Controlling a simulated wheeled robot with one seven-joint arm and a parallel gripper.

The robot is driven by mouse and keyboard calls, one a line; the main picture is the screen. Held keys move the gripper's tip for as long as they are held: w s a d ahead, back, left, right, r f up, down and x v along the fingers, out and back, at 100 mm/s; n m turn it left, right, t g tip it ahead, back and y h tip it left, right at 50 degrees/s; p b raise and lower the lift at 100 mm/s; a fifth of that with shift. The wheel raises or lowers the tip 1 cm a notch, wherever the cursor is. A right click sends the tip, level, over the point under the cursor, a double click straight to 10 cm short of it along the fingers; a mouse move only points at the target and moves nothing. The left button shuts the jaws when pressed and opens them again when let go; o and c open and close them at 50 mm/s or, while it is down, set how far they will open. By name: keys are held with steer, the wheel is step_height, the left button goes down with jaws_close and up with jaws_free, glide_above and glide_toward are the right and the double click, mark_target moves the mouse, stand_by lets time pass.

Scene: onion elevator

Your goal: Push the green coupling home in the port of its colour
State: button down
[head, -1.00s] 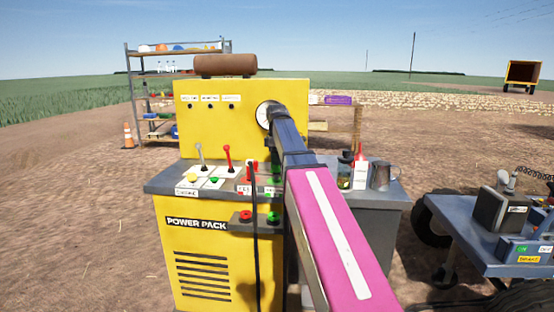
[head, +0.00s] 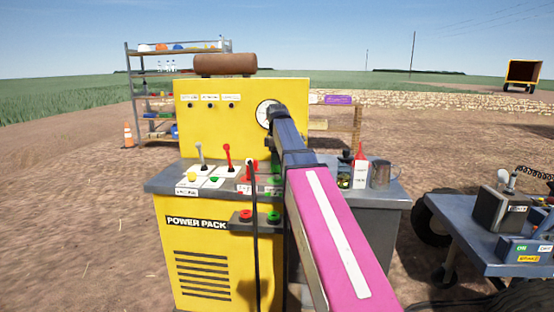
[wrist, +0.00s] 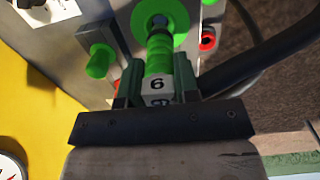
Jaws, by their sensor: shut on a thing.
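The green coupling (wrist: 159,62) is a ridged green cylinder with a white band marked 6. In the wrist view my gripper (wrist: 158,82) is shut on it, one finger on each side. Its front end points at the green port (wrist: 178,30), a green ring with a grey centre, and overlaps the ring's lower part. I cannot tell how deep it sits, or whether it is in.
A black hose (head: 255,260) hangs in front of the pack. A green knob (wrist: 98,62) stands close left of my gripper. Levers (head: 227,155) rise from the top.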

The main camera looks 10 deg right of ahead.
mark_target(277, 171)
steer(key=shift+f, duration=1.8)
stand_by(4.6)
steer(key=shift+c, duration=1.9)
jaws_free()
steer(key=shift+r, duration=0.15)
steer(key=shift+r, duration=3.4)
